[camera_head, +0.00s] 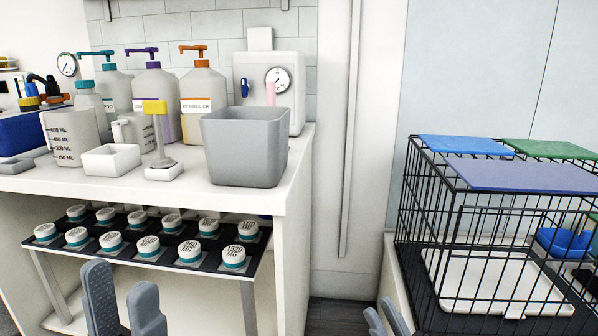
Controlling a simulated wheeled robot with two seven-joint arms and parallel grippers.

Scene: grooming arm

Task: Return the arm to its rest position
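My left gripper (121,280) is at the bottom left, in front of the lower shelf. Its two grey fingers stand apart with nothing between them. My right gripper (379,310) shows only as two grey fingertips at the bottom edge, left of the wire cage; most of it is cut off and its opening is hard to judge. Neither gripper is seen touching anything. I cannot make out a separate grooming arm in this view.
A white counter (215,195) carries a grey bin (246,150), pump bottles (195,105), a measuring jug (72,140) and a white tray (111,160). Several lidded jars stand on a dark shelf (190,240) below. A black wire cage (500,240) stands at right.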

